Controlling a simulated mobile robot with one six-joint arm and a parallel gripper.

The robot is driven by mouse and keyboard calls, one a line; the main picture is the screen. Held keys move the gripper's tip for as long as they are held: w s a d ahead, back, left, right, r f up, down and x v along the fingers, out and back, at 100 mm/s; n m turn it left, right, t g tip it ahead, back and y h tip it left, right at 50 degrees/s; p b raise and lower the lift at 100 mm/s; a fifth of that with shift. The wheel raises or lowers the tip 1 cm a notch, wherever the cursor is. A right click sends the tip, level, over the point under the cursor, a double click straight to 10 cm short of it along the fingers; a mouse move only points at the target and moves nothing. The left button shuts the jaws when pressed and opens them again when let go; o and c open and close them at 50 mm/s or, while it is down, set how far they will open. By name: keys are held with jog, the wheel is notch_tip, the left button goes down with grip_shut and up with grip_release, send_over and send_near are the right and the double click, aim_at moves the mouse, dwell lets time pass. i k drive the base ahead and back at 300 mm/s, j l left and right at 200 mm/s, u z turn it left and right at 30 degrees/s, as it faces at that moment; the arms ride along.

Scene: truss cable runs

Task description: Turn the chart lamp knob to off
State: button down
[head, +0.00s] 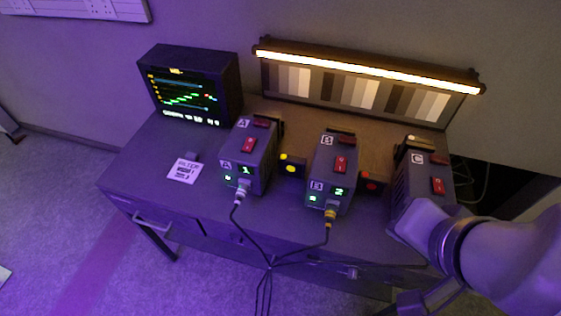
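The chart lamp (365,66) is a long bar glowing warm white at the back of the desk. It is mounted above a chart (358,94) of grey and tan strips. I cannot make out a knob on the lamp with certainty. A small pale fitting (414,145) sits behind box C, below the lamp's right end; I cannot tell whether it is the knob. My pale arm comes in from the right and covers the lower front of box C. My gripper's fingers are not visible; a dark part of my arm is cut off at the bottom edge.
Boxes A (249,157), B (332,172) and C (432,180) have red rocker switches. Cables run from A and B over the front edge. A monitor (190,86) and a paper label (184,170) are on the left. The desk's (140,165) left front is clear.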

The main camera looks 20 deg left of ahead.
aim_at(352, 272)
jog(key=k, duration=0.3)
jog(key=k+j+u, duration=0.15)
jog(key=k+j, duration=0.15)
jog(key=k+j+u, duration=0.1)
jog(key=k+j, duration=0.15)
jog(key=j, duration=0.25)
jog(key=k+j+u, duration=0.15)
jog(key=j, duration=0.3)
jog(key=i+l+u, duration=0.1)
jog(key=i+l, duration=0.35)
